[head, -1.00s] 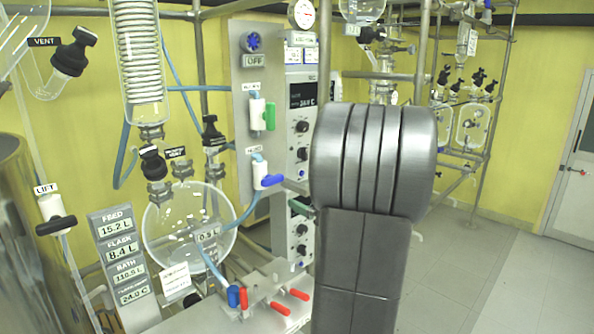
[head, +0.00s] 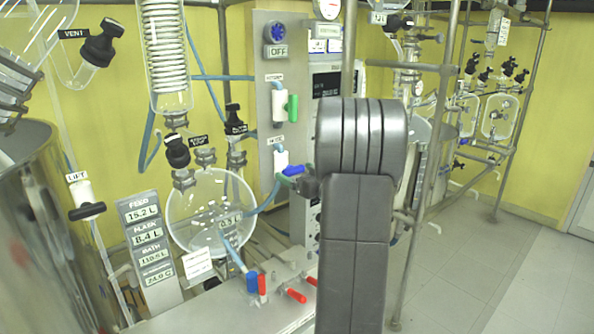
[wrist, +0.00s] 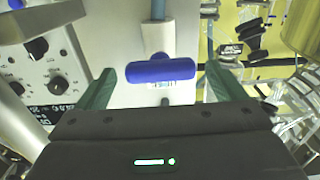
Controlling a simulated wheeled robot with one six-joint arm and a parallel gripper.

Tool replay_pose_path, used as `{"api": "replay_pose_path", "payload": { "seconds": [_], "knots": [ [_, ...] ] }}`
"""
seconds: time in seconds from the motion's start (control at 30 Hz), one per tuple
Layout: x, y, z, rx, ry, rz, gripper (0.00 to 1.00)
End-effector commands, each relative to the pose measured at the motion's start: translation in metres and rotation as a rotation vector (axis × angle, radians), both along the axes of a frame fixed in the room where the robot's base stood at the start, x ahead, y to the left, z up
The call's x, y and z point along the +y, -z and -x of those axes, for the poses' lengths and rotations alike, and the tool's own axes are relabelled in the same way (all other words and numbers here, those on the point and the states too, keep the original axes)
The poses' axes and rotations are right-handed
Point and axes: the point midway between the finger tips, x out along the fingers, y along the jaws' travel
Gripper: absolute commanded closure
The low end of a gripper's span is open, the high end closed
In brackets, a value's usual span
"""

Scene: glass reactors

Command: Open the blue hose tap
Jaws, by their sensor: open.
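The blue hose tap has a white body (head: 281,160) on the grey panel, with a blue handle (head: 293,170) set crosswise to it. In the wrist view the blue handle (wrist: 160,71) lies horizontal, across the white body (wrist: 157,38). My gripper (wrist: 162,92) is open, with one green finger left of the handle and one right of it. A gap shows on both sides, and the handle is not gripped. In the head view my gripper (head: 294,182) is at the handle's lower right, mostly hidden behind my arm.
A tap with a green handle (head: 293,108) sits above on the same panel, under a blue knob (head: 274,32) marked OFF. A round glass flask (head: 212,220) hangs to the left. Red-handled valves (head: 296,295) stand on the bench below. A metal frame post (head: 425,170) rises at right.

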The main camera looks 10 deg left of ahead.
Motion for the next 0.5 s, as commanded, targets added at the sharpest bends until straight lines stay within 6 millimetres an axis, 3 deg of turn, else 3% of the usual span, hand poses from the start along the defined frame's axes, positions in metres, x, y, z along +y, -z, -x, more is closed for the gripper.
{"api": "replay_pose_path", "payload": {
  "seconds": [0.37,0.5],
  "knots": [
    [0.0058,0.0001,-0.0041,0.0,0.0,0.0,0.09],
    [0.0057,0.0001,-0.0041,0.0,0.0,0.0,0.35]
  ]
}}
